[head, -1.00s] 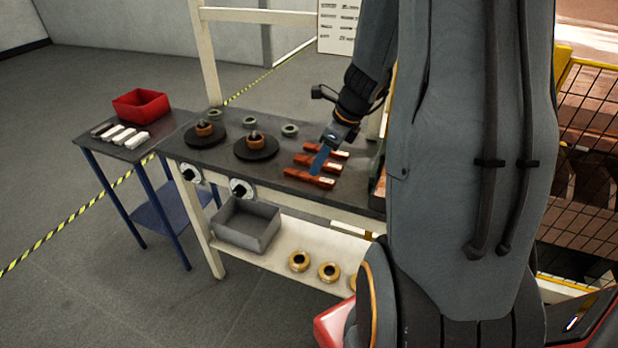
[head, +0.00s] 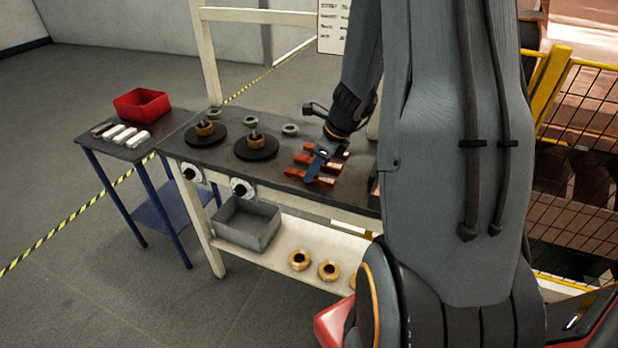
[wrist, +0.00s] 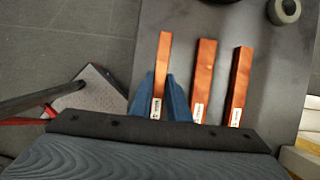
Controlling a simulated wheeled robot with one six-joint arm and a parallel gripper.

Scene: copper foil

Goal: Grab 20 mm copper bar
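Three copper bars lie side by side on the dark bench top. In the wrist view the left bar (wrist: 164,50) looks the narrowest, beside the middle bar (wrist: 205,65) and the right bar (wrist: 241,75). Each has a white label near its lower end, too small to read. My gripper (wrist: 160,82) is open, its blue fingers on either side of the left bar's lower part. I cannot tell whether they touch it. In the head view my gripper (head: 312,178) is over the front bar (head: 296,173) and partly hides the bars.
The bench (head: 215,153) also holds two dark discs with copper-coloured parts (head: 256,148) and several grey rings (head: 290,129). A grey bin (head: 246,224) and brass rings (head: 300,260) are on the shelf below. A side table at left holds a red bin (head: 141,104) and pale bars (head: 122,133).

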